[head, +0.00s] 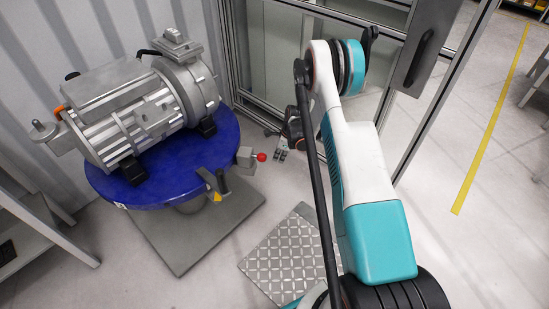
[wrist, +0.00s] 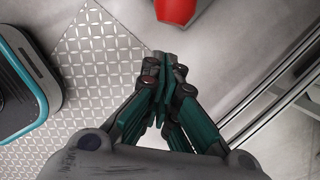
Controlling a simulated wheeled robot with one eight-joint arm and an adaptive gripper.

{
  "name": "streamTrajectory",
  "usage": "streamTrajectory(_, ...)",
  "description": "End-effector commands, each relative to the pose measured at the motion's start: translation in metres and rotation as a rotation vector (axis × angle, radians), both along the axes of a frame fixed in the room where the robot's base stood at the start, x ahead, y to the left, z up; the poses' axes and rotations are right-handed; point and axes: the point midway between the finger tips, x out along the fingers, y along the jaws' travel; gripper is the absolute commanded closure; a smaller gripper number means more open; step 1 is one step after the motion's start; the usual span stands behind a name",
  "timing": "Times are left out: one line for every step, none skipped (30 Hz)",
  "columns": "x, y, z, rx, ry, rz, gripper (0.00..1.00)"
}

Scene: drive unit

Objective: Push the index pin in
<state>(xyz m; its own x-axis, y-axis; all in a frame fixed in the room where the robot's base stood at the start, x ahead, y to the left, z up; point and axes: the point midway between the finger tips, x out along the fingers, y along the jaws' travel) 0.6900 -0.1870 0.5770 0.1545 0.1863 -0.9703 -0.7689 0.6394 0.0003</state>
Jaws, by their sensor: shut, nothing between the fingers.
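The index pin (head: 261,157) shows as a small red ball knob on the right side of a grey block (head: 245,157) at the edge of the blue round table (head: 150,196). In the wrist view a large red shape at the top edge looks like the same knob (wrist: 176,9), cut off by the frame. My gripper (head: 281,155) is shut and empty, just right of the knob in the head view. In the wrist view its closed fingertips (wrist: 165,60) lie below the red shape, with a visible gap between them. The pin's shaft inside the block is hidden.
A grey motor-like drive unit (head: 140,105) lies on the blue table. A pointed bracket (head: 214,183) stands at the table's front right edge. A tread-plate mat (head: 290,255) lies on the floor. Fence posts (head: 440,100) stand to the right, and a grey bench (head: 30,235) at left.

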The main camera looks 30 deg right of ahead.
Motion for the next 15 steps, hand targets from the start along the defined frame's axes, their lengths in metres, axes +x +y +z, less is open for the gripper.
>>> streamTrajectory(-0.003, -0.009, 0.000, 0.000, 0.000, -0.002, 1.00)
streamTrajectory(-0.004, -0.011, 0.007, 0.000, 0.000, 0.000, 1.00)
streamTrajectory(-0.006, -0.012, 0.020, 0.000, 0.000, 0.001, 1.00)
streamTrajectory(-0.007, -0.013, 0.027, 0.000, 0.000, 0.001, 1.00)
streamTrajectory(-0.008, -0.014, 0.034, 0.000, 0.000, 0.001, 1.00)
streamTrajectory(-0.009, -0.016, 0.043, 0.000, 0.000, 0.001, 1.00)
streamTrajectory(-0.010, -0.017, 0.049, 0.000, 0.000, 0.001, 1.00)
streamTrajectory(-0.011, -0.018, 0.054, 0.000, 0.000, 0.001, 1.00)
streamTrajectory(-0.012, -0.020, 0.062, 0.000, 0.000, 0.001, 1.00)
streamTrajectory(-0.013, -0.021, 0.067, 0.000, 0.000, 0.001, 1.00)
streamTrajectory(-0.014, -0.021, 0.072, 0.000, 0.000, 0.001, 1.00)
streamTrajectory(-0.015, -0.023, 0.077, 0.000, 0.000, 0.001, 1.00)
streamTrajectory(-0.016, -0.023, 0.081, 0.000, 0.000, 0.001, 1.00)
streamTrajectory(-0.016, -0.024, 0.085, 0.000, 0.000, 0.001, 1.00)
streamTrajectory(-0.017, -0.025, 0.088, 0.000, 0.000, 0.001, 1.00)
